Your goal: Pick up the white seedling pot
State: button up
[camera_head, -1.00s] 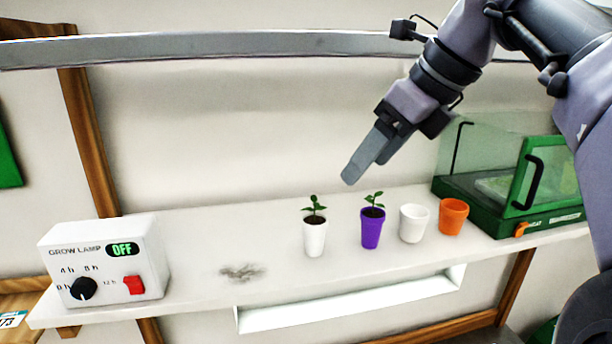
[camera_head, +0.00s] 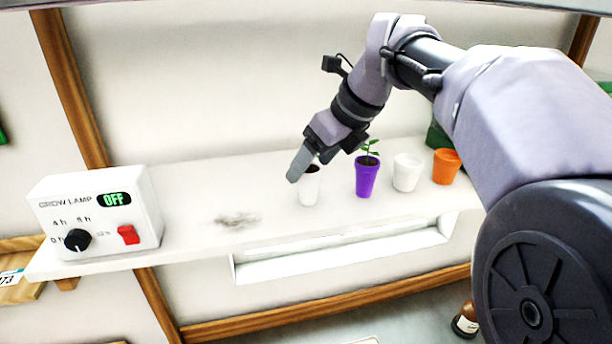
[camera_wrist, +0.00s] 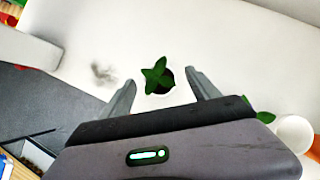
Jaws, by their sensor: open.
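The white seedling pot (camera_head: 309,190) stands upright on the white shelf, left of the purple pot. In the head view my gripper (camera_head: 297,172) is over its top and hides most of its seedling. In the wrist view the pot (camera_wrist: 172,92) is seen from above, its green seedling (camera_wrist: 156,75) and dark soil between the two fingers. My gripper (camera_wrist: 160,88) is open, with a finger on either side of the pot and room between. I cannot tell whether the fingertips are below the rim.
A purple pot with a seedling (camera_head: 366,178), an empty white pot (camera_head: 407,173) and an orange pot (camera_head: 446,167) stand to the right on the shelf (camera_head: 190,190). A grow lamp box (camera_head: 95,215) stands at left. A dark smudge (camera_head: 236,219) marks clear shelf between.

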jog(key=shift+s+d, duration=0.1)
jog(key=c, duration=0.5)
grip_shut()
jog(key=shift+r, duration=0.1)
